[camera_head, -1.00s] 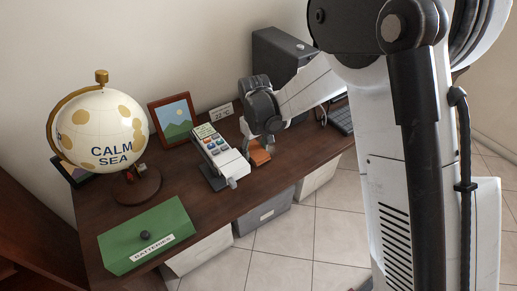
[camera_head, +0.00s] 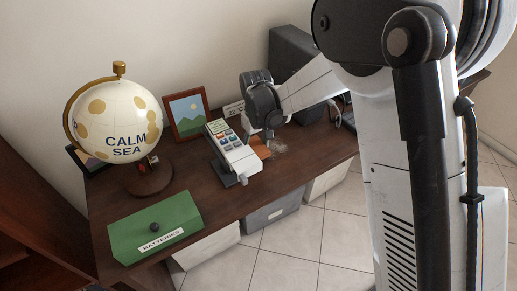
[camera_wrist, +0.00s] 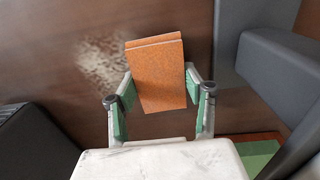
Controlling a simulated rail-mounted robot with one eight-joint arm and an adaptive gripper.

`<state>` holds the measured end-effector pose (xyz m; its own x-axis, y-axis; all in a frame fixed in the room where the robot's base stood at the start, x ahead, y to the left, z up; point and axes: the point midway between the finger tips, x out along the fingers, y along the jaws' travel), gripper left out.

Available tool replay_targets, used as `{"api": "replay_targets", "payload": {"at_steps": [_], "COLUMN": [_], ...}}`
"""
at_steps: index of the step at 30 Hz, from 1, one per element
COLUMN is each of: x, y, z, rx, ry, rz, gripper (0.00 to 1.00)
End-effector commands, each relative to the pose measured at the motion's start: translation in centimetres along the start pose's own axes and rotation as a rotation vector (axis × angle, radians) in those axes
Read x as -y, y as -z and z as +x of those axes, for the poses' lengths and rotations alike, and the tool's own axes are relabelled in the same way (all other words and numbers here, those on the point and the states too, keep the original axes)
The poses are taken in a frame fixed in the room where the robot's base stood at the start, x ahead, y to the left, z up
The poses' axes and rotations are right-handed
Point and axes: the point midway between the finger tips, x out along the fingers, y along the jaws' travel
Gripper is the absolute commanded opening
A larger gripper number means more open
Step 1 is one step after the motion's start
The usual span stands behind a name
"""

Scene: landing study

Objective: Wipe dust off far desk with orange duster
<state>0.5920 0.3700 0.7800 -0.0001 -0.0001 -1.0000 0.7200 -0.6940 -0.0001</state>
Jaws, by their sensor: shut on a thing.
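My gripper (camera_head: 264,140) is shut on the orange duster (camera_wrist: 157,72), which sits between both fingers in the wrist view. In the head view the duster (camera_head: 260,148) is low at the dark brown desk (camera_head: 222,197), just right of the card terminal and partly hidden by my gripper. I cannot tell whether it touches the desktop. A pale, speckled dust patch (camera_wrist: 102,64) lies on the wood beside the duster, to its left in the wrist view. In the head view the dust (camera_head: 280,149) shows just right of the duster.
The card terminal (camera_head: 232,150) stands close left of my gripper. A framed picture (camera_head: 187,113), a small sign (camera_head: 233,108), a globe (camera_head: 118,122) and a green batteries box (camera_head: 155,227) are on the desk. A dark grey box (camera_head: 293,55) stands behind my gripper. Bins sit below.

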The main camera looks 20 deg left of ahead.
Motion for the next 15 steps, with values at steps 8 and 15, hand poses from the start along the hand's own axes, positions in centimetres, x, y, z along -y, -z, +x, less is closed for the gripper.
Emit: {"api": "replay_targets", "payload": {"at_steps": [8,15], "x": [-1.4,-2.7], "y": [0.0,0.0], "z": [0.2,0.3], "rx": [0.000,0.000], "ry": [0.000,0.000], "rz": [0.002,0.000], "gripper": [0.15,0.15]}}
